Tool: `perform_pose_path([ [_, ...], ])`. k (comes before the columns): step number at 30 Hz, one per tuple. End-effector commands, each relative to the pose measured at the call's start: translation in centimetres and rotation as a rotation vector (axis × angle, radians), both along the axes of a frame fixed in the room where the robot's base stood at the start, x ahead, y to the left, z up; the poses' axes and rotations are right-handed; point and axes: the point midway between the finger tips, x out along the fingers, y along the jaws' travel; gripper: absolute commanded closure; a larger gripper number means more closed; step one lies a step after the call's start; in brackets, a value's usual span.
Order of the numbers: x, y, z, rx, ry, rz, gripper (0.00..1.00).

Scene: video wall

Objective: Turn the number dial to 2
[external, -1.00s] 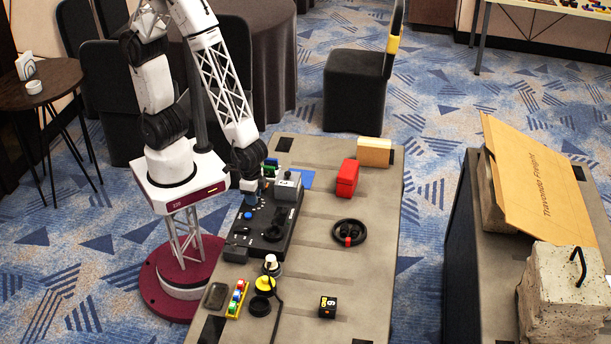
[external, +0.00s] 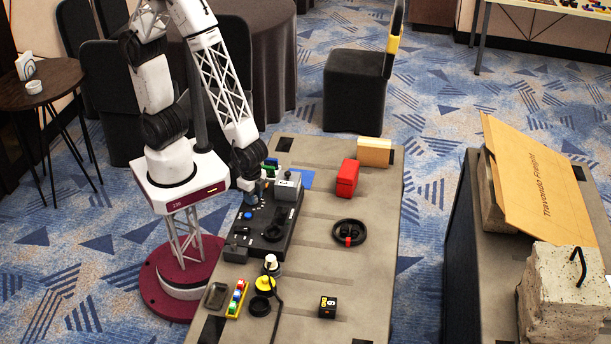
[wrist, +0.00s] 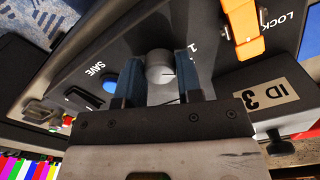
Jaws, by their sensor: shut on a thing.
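The number dial is a small grey round knob (wrist: 160,68) on a black control panel (external: 262,232). In the wrist view, my gripper (wrist: 159,80) has its two blue fingers on either side of the knob, shut on it. A white "1" shows on the panel just beside the right finger; other numbers are hidden, and I cannot tell the exact dial setting. In the external view, my gripper (external: 250,188) points down at the far left part of the panel, and the knob is hidden there.
A grey box (external: 288,187) stands close right of my gripper.

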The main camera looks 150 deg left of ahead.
Motion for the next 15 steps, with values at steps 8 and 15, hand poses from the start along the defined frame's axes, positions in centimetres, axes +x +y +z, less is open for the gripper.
perform_pose_path([
  [8, 0.02, 0.02, 0.03, 0.0, -0.001, -0.143, 0.9],
  [15, 0.02, 0.02, 0.03, 0.0, -0.001, -0.182, 0.9],
])
